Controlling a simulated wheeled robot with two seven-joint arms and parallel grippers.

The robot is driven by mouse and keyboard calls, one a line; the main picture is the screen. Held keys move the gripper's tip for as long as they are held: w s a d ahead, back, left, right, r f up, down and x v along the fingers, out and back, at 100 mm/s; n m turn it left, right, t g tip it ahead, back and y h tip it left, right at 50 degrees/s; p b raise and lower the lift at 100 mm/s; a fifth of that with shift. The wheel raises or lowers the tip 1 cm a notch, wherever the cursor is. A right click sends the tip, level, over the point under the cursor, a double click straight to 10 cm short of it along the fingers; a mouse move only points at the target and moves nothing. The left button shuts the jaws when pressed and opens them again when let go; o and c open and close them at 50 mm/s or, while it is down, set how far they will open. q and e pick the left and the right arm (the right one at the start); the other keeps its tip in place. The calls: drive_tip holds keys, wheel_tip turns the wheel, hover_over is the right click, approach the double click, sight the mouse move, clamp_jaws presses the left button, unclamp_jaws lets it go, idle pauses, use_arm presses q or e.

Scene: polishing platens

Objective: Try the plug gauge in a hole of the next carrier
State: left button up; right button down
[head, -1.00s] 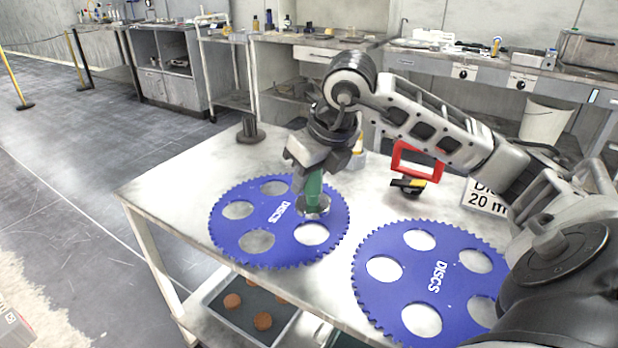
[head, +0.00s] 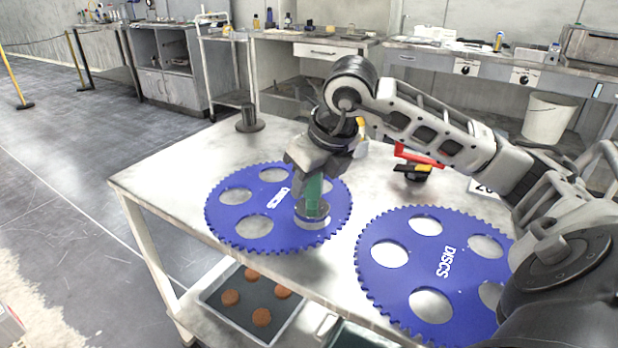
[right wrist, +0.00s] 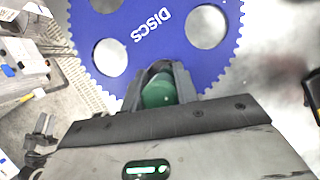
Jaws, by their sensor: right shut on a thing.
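My right gripper (head: 314,172) is shut on the green handle of the plug gauge (head: 313,193). The gauge points down, and its pale round end overlaps the front-right hole of the left blue carrier (head: 237,222). I cannot tell whether the end is inside the hole or just above it. In the right wrist view the green gauge (right wrist: 158,92) sits between the fingers, with the carrier (right wrist: 150,57) beyond; its gauging end is hidden. A second blue carrier (head: 395,278), marked DISCS, lies to the right.
The grey table (head: 160,172) bears a dark peg on a round base (head: 250,122) behind the left carrier. A red-handled item (head: 418,157) and a partly hidden sign (head: 482,187) are behind the right carrier. A tray with brown discs (head: 236,318) is below.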

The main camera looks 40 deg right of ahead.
drive_tip(key=shift+f, duration=0.35)
use_arm(q)
drive_tip(key=shift+s+f, duration=0.25)
drive_tip(key=shift+s, duration=0.1)
drive_tip(key=shift+f+b, duration=0.5)
drive_tip(key=shift+b, duration=0.25)
use_arm(e)
drive_tip(key=shift+f, duration=0.55)
drive_tip(key=c, duration=1.1)
unclamp_jaws()
drive_tip(key=shift+o, duration=0.5)
drive_tip(key=shift+f, duration=0.1)
